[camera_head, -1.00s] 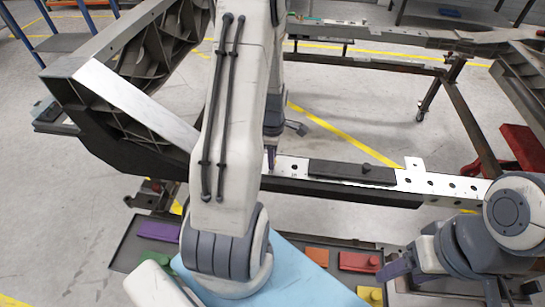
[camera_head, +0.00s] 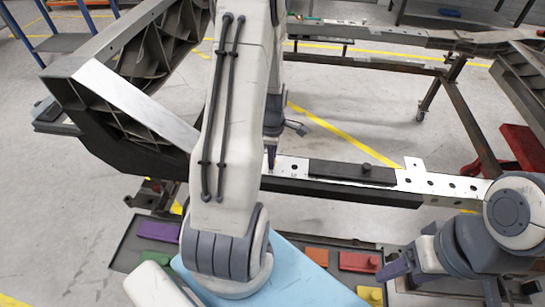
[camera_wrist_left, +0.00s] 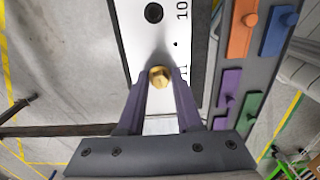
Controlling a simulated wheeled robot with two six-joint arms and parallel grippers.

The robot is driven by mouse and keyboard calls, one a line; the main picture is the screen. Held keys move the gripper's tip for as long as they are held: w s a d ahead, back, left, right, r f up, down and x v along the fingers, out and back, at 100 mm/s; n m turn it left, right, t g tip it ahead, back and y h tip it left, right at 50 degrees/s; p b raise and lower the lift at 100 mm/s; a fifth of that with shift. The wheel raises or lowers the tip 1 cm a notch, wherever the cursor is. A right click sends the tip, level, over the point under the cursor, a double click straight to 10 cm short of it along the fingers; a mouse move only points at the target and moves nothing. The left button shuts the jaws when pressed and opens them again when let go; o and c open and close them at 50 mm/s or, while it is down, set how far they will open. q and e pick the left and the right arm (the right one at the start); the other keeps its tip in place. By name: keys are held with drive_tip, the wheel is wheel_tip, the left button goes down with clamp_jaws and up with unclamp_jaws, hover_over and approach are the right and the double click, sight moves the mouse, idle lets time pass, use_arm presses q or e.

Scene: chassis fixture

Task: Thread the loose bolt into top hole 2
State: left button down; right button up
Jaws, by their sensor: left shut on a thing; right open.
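The loose bolt (camera_wrist_left: 158,76) shows its brass hex head in the left wrist view. My left gripper (camera_wrist_left: 160,84) is shut on it with both purple fingers. The bolt is over the white top plate (camera_wrist_left: 140,50); its shank is hidden, so I cannot tell whether it has entered a hole. A dark open hole (camera_wrist_left: 154,12) lies beyond it, by a printed "10". In the head view my left gripper (camera_head: 271,158) points down at the plate (camera_head: 290,163), with the bolt too small to make out. My right gripper (camera_head: 393,270) is open, low at the right, away from the plate.
A dark bar (camera_head: 350,171) lies on the plate, right of my left gripper. A tray (camera_head: 128,250) in front holds coloured blocks, including a purple one (camera_head: 158,231) and a red one (camera_head: 359,262). A light-blue surface (camera_head: 310,285) lies in front of the frame.

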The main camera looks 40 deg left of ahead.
use_arm(q)
drive_tip(key=shift+r+n+p, duration=0.15)
drive_tip(key=shift+n+p, duration=0.25)
drive_tip(key=shift+n, duration=1.6)
drive_tip(key=shift+r+p, duration=0.6)
drive_tip(key=shift+p, duration=0.2)
drive_tip(key=shift+r+p, duration=1.95)
drive_tip(key=shift+r, duration=0.2)
